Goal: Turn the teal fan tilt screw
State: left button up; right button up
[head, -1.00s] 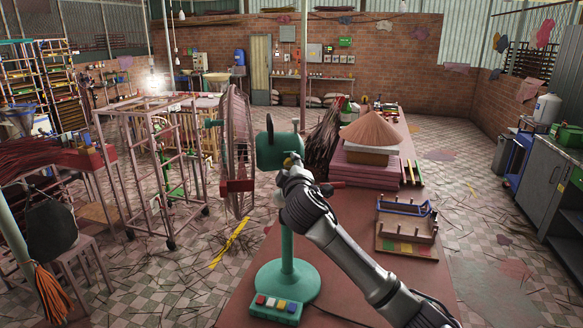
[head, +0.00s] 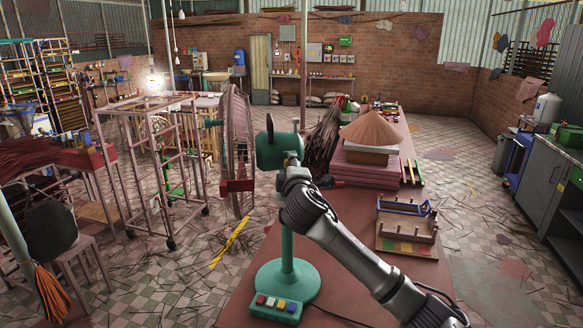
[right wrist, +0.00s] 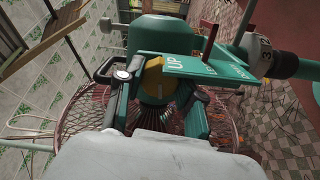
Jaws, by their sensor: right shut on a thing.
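The teal fan (head: 279,150) stands on the workbench, its round pink-brown cage facing left. Its tilt screw has a yellow knob (right wrist: 154,72), seen in the right wrist view below the teal motor housing. My right gripper (head: 291,158) is at the back of the fan head. In the right wrist view the fingers of my right gripper (right wrist: 155,84) lie on either side of the yellow knob and are shut on it. In the head view the gripper hides the knob. My left gripper is not in view.
A teal plate marked "UP" (right wrist: 185,66) sits close beside the knob. The fan base (head: 287,276) carries coloured buttons. A conical straw hat (head: 371,130) on stacked pink boards and a wooden rack (head: 407,244) stand to the right on the bench (head: 345,215).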

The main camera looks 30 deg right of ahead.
jog(key=shift+f, duration=0.1)
jog(key=o, duration=1.2)
jog(key=shift+c, duration=0.2)
jog(key=v, duration=1.2)
